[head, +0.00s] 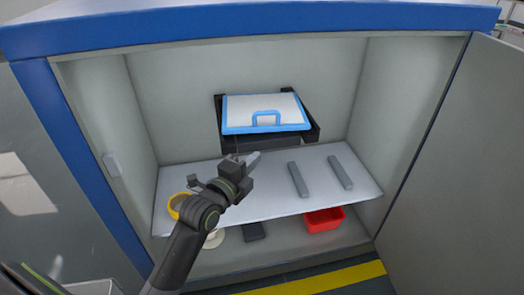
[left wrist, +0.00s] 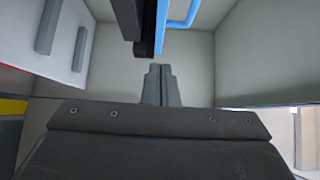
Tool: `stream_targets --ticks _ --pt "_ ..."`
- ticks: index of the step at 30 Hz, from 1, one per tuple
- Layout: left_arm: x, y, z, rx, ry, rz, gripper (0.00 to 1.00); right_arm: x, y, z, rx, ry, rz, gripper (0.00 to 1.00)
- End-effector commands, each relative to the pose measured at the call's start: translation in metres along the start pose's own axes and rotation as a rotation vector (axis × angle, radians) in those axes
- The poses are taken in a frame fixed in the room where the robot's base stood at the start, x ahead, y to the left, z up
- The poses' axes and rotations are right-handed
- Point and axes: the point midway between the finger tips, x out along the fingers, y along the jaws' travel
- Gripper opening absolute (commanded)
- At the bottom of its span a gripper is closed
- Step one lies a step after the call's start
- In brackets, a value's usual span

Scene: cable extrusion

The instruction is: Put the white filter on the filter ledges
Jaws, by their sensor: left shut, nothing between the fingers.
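The white filter (head: 266,108), with a blue rim and a blue handle, lies on the black filter ledges (head: 312,131) at the cabinet's back wall. Black ledge parts show at both its sides and below its front edge. Its blue rim (left wrist: 161,28) shows edge-on in the left wrist view, beside a dark ledge (left wrist: 144,38). My left gripper (head: 254,157) is just below and in front of the filter, apart from it. Its fingers (left wrist: 160,84) are together and empty. My right gripper is not in view.
The white shelf (head: 265,198) below carries two grey bars (head: 298,179) and (head: 341,172). A yellow ring (head: 174,207) is at its left. Under it are a red bin (head: 324,220) and a dark box (head: 254,231). Cabinet walls and the open door (head: 455,160) bound the space.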

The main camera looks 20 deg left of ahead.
Motion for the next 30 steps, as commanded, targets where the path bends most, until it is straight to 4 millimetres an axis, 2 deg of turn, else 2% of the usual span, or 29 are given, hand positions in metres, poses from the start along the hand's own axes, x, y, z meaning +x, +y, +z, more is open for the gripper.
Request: stream_targets --ticks 3,7,24,26,29,30 --pt "-0.015 0.001 0.000 0.000 0.000 0.001 0.00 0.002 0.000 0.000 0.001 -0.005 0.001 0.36" --pt "-0.022 0.000 0.000 0.000 0.000 0.001 0.00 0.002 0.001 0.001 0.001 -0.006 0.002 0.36" --pt "-0.025 0.002 0.000 -0.007 0.000 0.006 0.00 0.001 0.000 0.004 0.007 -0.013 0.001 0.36" --pt "-0.027 0.008 0.000 -0.032 -0.003 0.025 0.00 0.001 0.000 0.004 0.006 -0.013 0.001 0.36" --pt "-0.040 0.032 -0.001 -0.141 -0.017 0.103 0.00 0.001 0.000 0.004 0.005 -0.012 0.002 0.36" --pt "-0.048 0.045 -0.001 -0.209 -0.030 0.150 0.00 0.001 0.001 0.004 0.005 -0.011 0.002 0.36"
